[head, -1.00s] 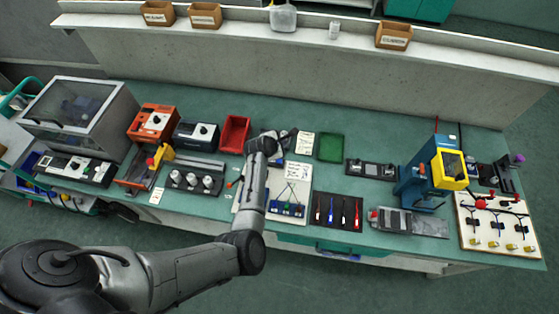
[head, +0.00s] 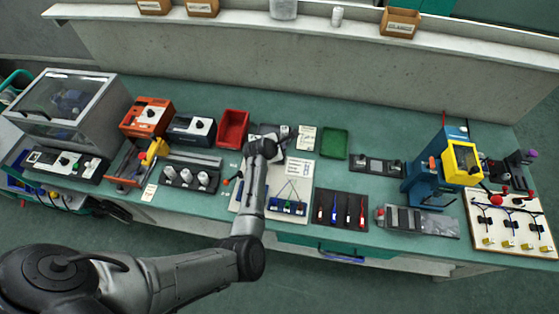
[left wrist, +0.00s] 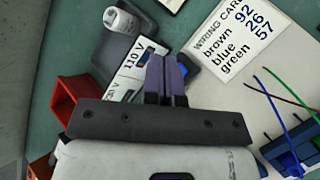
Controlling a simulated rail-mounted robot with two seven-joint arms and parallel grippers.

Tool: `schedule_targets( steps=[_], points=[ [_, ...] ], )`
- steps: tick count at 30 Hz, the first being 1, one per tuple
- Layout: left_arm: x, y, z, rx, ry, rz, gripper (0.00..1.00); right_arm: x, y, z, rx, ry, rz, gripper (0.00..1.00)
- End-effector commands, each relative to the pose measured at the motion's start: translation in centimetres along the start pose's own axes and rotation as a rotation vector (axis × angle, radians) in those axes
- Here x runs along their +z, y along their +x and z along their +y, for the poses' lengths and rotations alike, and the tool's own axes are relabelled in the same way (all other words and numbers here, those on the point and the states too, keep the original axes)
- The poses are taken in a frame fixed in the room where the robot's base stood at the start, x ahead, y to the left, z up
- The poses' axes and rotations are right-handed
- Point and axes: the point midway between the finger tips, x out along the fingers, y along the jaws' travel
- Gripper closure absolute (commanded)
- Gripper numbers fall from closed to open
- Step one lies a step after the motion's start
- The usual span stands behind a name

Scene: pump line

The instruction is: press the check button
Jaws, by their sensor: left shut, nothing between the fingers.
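My left gripper (left wrist: 167,65) is shut and empty. In the left wrist view its fingertips overlap the right end of a white panel (left wrist: 136,64) marked 110 V, on a dark unit. Whether they touch it I cannot tell. A blue part (left wrist: 190,66) shows just right of the fingers, partly hidden by them; no label on it is readable, so I cannot tell whether it is the check button. In the head view the left gripper (head: 263,147) is over the middle of the bench and hides much of the dark unit (head: 271,129). My right gripper is not in view.
A red tray (head: 233,128) stands left of the gripper, a green tray (head: 334,144) to the right. The wiring card (left wrist: 236,40) lies right of the fingers. Screwdrivers lie on a dark mat (head: 341,209). A blue press (head: 424,177) stands further right.

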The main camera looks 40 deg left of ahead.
Motion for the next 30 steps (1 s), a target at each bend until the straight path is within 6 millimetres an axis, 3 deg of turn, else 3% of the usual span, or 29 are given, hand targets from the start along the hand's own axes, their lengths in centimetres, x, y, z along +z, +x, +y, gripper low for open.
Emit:
schedule_targets(
  steps=[1,7,30],
  points=[
    [-0.7,0.9,-0.6,0.001,0.001,0.000,1.00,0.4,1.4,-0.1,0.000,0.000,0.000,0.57],
    [-1.4,2.0,-1.4,0.000,0.001,0.000,1.00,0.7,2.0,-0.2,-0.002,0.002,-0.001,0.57],
    [-1.6,2.3,-1.6,0.000,0.001,-0.001,1.00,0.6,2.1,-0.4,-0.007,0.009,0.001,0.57]
  ],
)
